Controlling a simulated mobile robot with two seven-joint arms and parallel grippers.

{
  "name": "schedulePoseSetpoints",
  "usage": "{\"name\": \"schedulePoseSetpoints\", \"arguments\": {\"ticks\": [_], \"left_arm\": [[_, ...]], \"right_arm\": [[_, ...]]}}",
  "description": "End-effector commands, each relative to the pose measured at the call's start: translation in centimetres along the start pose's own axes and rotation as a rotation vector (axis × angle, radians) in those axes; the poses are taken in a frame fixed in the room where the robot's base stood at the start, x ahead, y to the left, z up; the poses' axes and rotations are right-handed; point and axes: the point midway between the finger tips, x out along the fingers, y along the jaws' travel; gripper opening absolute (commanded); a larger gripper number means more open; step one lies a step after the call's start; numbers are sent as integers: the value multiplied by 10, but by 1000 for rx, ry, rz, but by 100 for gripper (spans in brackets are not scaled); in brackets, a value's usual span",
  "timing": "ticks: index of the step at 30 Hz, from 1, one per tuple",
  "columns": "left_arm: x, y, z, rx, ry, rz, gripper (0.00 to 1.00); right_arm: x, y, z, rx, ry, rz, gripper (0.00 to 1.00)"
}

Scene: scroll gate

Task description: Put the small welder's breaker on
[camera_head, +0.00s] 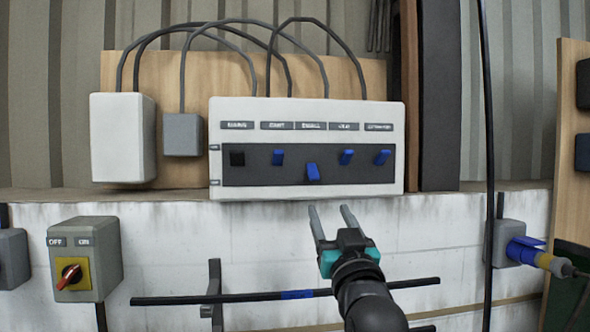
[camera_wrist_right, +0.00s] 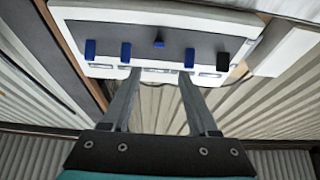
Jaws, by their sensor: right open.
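A white breaker panel (camera_head: 306,105) is fixed to a wooden board, with a row of labelled breakers on a dark strip; it also shows upside down in the right wrist view (camera_wrist_right: 190,22). The middle blue breaker (camera_head: 312,173), under a blurred label that seems to read SMALL, is down; it also shows in the right wrist view (camera_wrist_right: 158,41). The other blue levers (camera_head: 347,157) and the black one (camera_head: 237,158) sit higher. My right gripper (camera_head: 330,212) is open and empty, just below the panel, its fingers pointing up at it. My left gripper is out of view.
A grey switch box with a red knob (camera_head: 70,275) hangs at lower left. A dark horizontal bar (camera_head: 250,297) crosses low down. A hanging cable (camera_head: 487,130) and a blue plug (camera_head: 525,250) are at right. Grey cables arch above the panel.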

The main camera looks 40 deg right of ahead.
Motion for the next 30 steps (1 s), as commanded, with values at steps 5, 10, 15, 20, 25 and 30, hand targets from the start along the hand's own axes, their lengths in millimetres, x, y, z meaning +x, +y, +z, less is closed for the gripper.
{"name": "schedulePoseSetpoints", "arguments": {"ticks": [5, 10, 15, 20, 25, 30], "left_arm": [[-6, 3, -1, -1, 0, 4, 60], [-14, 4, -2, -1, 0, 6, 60], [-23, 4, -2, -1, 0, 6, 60], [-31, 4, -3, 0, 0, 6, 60], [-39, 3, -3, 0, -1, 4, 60], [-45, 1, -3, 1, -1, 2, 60]], "right_arm": [[16, 0, -2, 1, 1, 1, 60], [43, 0, -2, 0, 1, 0, 60], [71, 0, -2, 0, 0, 0, 60], [95, 0, -2, 1, 0, 0, 60], [120, 0, -2, -1, 0, 0, 60], [138, 0, -2, -1, 1, 0, 60]]}}
